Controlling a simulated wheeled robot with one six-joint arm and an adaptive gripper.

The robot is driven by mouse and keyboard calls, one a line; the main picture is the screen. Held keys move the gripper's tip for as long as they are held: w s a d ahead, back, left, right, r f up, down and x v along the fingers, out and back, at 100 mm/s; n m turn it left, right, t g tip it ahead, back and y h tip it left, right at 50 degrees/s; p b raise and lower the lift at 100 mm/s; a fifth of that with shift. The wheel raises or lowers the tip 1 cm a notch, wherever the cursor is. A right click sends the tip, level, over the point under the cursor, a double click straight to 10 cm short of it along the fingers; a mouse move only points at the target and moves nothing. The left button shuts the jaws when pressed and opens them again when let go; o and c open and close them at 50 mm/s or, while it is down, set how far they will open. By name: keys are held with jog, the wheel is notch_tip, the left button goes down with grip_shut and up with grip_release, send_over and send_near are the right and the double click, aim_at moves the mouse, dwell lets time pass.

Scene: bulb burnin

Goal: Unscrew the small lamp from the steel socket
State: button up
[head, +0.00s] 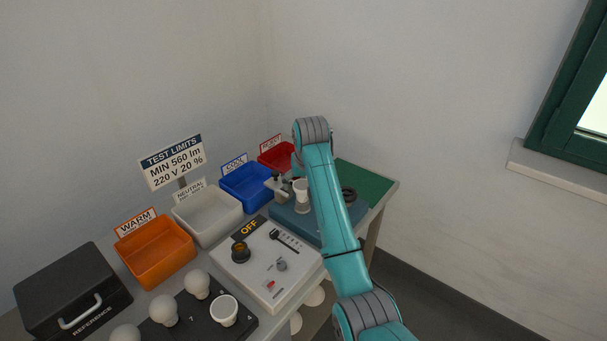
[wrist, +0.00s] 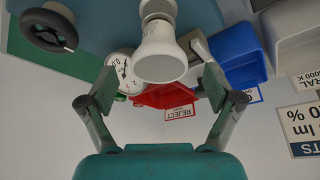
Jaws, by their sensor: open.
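The small lamp is a white reflector lamp (wrist: 160,55) with a wide round face, seen close up in the wrist view. In the head view the lamp (head: 302,191) stands upright on the blue-grey fixture (head: 292,222), partly behind my arm. Its narrow neck meets a pale ringed part at the top edge of the wrist view, apparently the socket (wrist: 158,7); the rest is cut off. My gripper (wrist: 160,84) is open and empty. Its fingers are spread to either side of the lamp's wide end, with no contact visible. In the head view my arm hides the fingers.
A dial gauge (wrist: 122,68) and a black handwheel (wrist: 48,30) are close to the lamp. Red (head: 275,158), blue (head: 246,186), white (head: 208,214) and orange (head: 156,252) bins line the wall side. A control panel (head: 266,262) reading OFF and a lamp rack (head: 205,325) are nearer.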

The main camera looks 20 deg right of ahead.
jog(key=shift+x, duration=1.35)
jog(key=c, duration=1.3)
jog(key=shift+o, duration=0.2)
jog(key=n+y, duration=0.1)
jog(key=n, duration=0.2)
jog(key=n+y, duration=0.1)
jog(key=n, duration=0.2)
jog(key=shift+g, duration=0.3)
jog(key=n+y, duration=0.1)
jog(key=n, duration=0.1)
jog(key=n+g, duration=0.1)
jog(key=n, duration=0.2)
jog(key=shift+s+n+y, duration=0.1)
jog(key=shift+n+y, duration=0.2)
jog(key=shift+y, duration=0.1)
jog(key=n+g, duration=0.1)
jog(key=n, duration=0.2)
jog(key=n+g, duration=0.1)
jog(key=n, duration=0.2)
jog(key=shift+g+y, duration=0.4)
jog(key=n+g, duration=0.1)
jog(key=n, duration=0.4)
jog(key=shift+s+g, duration=0.15)
jog(key=shift+g, duration=0.25)
jog(key=o, duration=1)
